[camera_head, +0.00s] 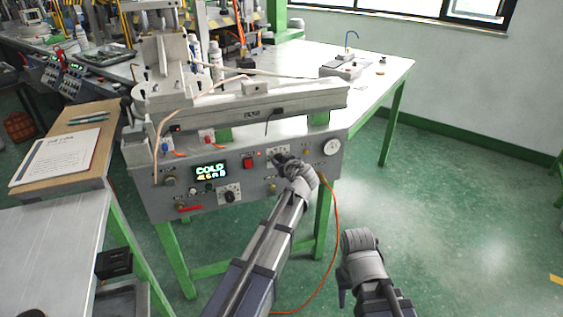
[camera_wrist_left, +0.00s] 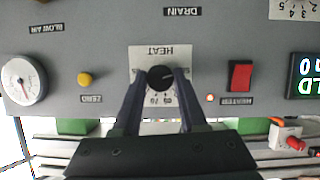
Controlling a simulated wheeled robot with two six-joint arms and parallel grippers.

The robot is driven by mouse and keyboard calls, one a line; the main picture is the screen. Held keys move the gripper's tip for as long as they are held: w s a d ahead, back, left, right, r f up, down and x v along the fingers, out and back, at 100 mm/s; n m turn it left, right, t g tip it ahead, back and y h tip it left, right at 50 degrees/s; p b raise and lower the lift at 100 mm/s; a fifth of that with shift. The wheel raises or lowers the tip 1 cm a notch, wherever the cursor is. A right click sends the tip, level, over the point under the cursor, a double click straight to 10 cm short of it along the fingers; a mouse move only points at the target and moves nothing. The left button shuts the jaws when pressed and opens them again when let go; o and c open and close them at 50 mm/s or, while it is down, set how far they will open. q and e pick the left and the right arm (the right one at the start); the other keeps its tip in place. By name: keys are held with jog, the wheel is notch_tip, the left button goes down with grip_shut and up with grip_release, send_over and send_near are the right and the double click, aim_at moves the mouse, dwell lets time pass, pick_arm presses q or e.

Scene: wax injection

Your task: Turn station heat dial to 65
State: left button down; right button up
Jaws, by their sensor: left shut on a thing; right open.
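The heat dial (camera_wrist_left: 160,78) is a black round knob on a white scale plate marked HEAT, upside down in the left wrist view. My left gripper (camera_wrist_left: 160,82) has one finger on each side of the knob and is shut on it. In the head view my left gripper (camera_head: 281,161) reaches the station's front panel (camera_head: 255,177) and hides most of the dial. The knob's pointer and exact setting are hard to read. My right gripper (camera_head: 343,287) is open, low at the right, away from the station; its fingers are only partly visible.
A lit display (camera_head: 210,172) reads COLD, with a smaller unclear line below. A red heater switch (camera_wrist_left: 240,76), a yellow zero button (camera_wrist_left: 85,79) and a gauge (camera_wrist_left: 22,80) flank the dial. An orange cable (camera_head: 337,225) hangs beside the station. Floor at right is clear.

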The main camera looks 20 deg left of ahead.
pick_arm(q)
jog(key=shift+m, duration=0.3)
jog(key=shift+w+d+f+m+g+y+b, duration=0.15)
jog(key=shift+m+g+y+b, duration=0.2)
jog(key=shift+m+y+b, duration=1.35)
jog(key=shift+s+f+m+g+y+b, duration=0.1)
jog(key=shift+m+g+y+b, duration=0.2)
jog(key=shift+m+y+b, duration=1.4)
jog(key=shift+w+d+f+m+g+y+b, duration=0.15)
jog(key=shift+m+g+y+b, duration=0.4)
jog(key=shift+m, duration=2.25)
jog(key=shift+r, duration=0.1)
jog(key=shift+c, duration=2.2)
grip_release()
jog(key=shift+t+h, duration=0.25)
jog(key=shift+t, duration=0.05)
